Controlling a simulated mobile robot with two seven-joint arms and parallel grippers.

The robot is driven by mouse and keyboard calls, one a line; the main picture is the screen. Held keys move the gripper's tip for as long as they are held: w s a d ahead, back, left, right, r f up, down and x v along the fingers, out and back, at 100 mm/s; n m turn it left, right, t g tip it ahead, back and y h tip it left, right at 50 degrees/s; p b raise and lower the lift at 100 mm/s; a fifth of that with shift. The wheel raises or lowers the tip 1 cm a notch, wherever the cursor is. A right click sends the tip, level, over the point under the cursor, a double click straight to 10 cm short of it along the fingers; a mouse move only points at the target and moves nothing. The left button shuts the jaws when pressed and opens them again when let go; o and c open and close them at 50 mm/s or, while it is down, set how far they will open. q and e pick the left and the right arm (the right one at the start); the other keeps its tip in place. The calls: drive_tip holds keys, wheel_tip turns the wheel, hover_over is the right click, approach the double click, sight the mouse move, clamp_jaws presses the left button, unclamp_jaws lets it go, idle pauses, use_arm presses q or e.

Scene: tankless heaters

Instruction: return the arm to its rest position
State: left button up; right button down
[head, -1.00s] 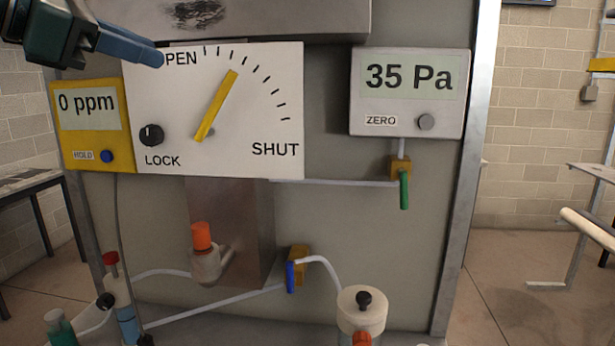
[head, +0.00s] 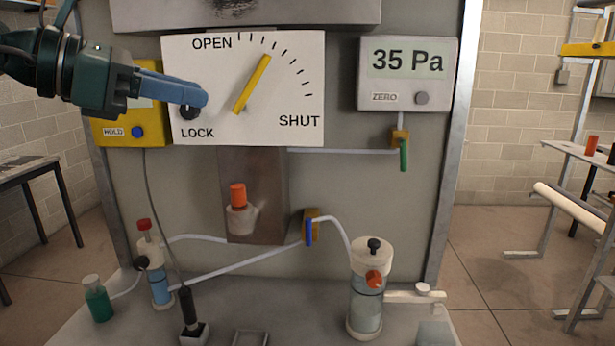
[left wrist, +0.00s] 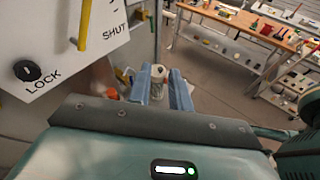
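My left gripper (head: 190,95) reaches in from the left in the head view. Its blue fingers overlap the black LOCK knob and the yellow gas meter (head: 122,132) in the picture; contact with them cannot be made out. In the left wrist view the two fingers (left wrist: 160,84) stand apart, with nothing held; a white cylinder in the background shows between them. The LOCK knob (left wrist: 27,70) is clear of the fingers there. My right gripper is in neither view.
The white dial panel (head: 300,130) has a yellow pointer (head: 252,84) between OPEN and SHUT. The pressure meter (head: 448,90) reads 35 Pa. Below stand a clear cylinder (head: 366,308), a green bottle (head: 98,302) and tubing. A wooden workbench (left wrist: 245,25) is in the background.

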use_arm(q)
drive_tip(key=d+f+n+g+h, duration=0.4)
drive_tip(key=d+f+n+h, duration=0.3)
drive_tip(key=f, duration=0.5)
drive_tip(key=a+f+n+t+y, duration=0.25)
drive_tip(key=f+n+t, duration=0.55)
drive_tip(key=n, duration=0.4)
drive_tip(key=a+f+n+t+y, duration=0.1)
drive_tip(key=f+n+t+y, duration=0.4)
drive_tip(key=f+n, duration=0.6)
drive_tip(key=s+a+f+n+y, duration=0.1)
drive_tip(key=s+f+n+y, duration=0.1)
drive_tip(key=f+n, duration=0.25)
drive_tip(key=s+a+f+n+g+y+p, duration=0.1)
drive_tip(key=s+f+n+y, duration=0.15)
drive_tip(key=f, duration=0.35)
drive_tip(key=s+a+f+n+y, duration=0.1)
drive_tip(key=f+n+y, duration=0.1)
drive_tip(key=f+n, duration=0.35)
drive_tip(key=s+f+n+g+y, duration=0.1)
drive_tip(key=s+f+n+g, duration=0.3)
drive_tip(key=s+f, duration=0.8)
drive_tip(key=shift+s+g+y, duration=0.2)
drive_tip(key=shift+g+y, duration=0.2)
drive_tip(key=shift+g, duration=0.4)
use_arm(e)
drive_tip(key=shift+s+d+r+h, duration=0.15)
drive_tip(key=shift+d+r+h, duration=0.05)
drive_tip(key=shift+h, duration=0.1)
